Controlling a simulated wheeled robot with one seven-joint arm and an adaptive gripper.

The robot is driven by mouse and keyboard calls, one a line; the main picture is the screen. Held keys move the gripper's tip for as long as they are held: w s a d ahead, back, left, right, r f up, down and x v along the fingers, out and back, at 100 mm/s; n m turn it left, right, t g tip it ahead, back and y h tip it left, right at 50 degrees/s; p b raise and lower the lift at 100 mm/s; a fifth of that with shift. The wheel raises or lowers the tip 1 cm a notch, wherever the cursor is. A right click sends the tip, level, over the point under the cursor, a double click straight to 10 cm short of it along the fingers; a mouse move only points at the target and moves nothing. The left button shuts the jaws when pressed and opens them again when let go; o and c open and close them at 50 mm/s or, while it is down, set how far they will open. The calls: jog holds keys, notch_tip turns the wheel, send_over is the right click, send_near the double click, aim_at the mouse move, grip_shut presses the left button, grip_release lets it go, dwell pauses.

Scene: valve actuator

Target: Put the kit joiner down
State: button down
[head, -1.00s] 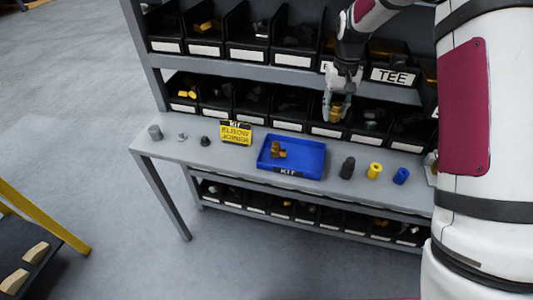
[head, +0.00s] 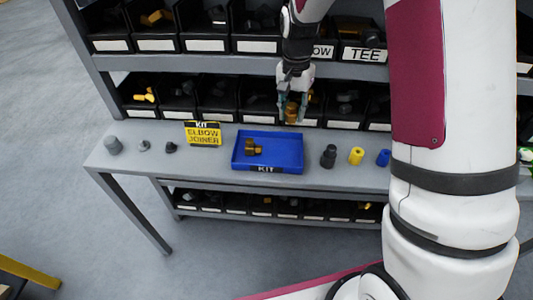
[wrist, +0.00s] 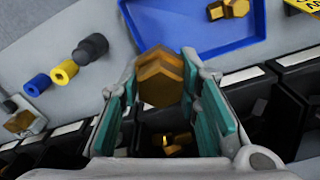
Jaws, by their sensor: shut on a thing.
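My gripper (head: 292,108) is shut on a brass joiner (head: 291,113), a hexagonal fitting that also shows between the teal finger pads in the wrist view (wrist: 160,78). It holds the joiner in the air near the back right corner of the blue kit tray (head: 292,161). The tray lies on the grey shelf and has a KIT label on its front. A brass elbow (head: 252,148) lies in the tray's left half. The right half of the tray is bare.
A yellow KIT ELBOW JOINER sign (head: 203,134) stands left of the tray. A dark fitting (head: 328,156), a yellow cylinder (head: 356,156) and a blue cylinder (head: 383,158) stand to its right. Rows of black bins (head: 217,98) stand behind and above the shelf.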

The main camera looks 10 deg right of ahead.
jog(key=s+d+f+m+b, duration=0.1)
jog(key=s+f+m+b, duration=0.35)
jog(key=s+m, duration=0.45)
jog(key=s+d+f+m+b, duration=0.1)
jog(key=s+f+m+b, duration=0.5)
jog(key=m, duration=0.5)
jog(key=p, duration=0.2)
send_over(286, 155)
jog(key=shift+s+f, duration=0.1)
jog(key=shift+f, duration=1.95)
jog(key=shift+f, duration=0.1)
jog(key=c, duration=1.6)
grip_release()
jog(key=shift+f, duration=0.1)
jog(key=o, duration=0.4)
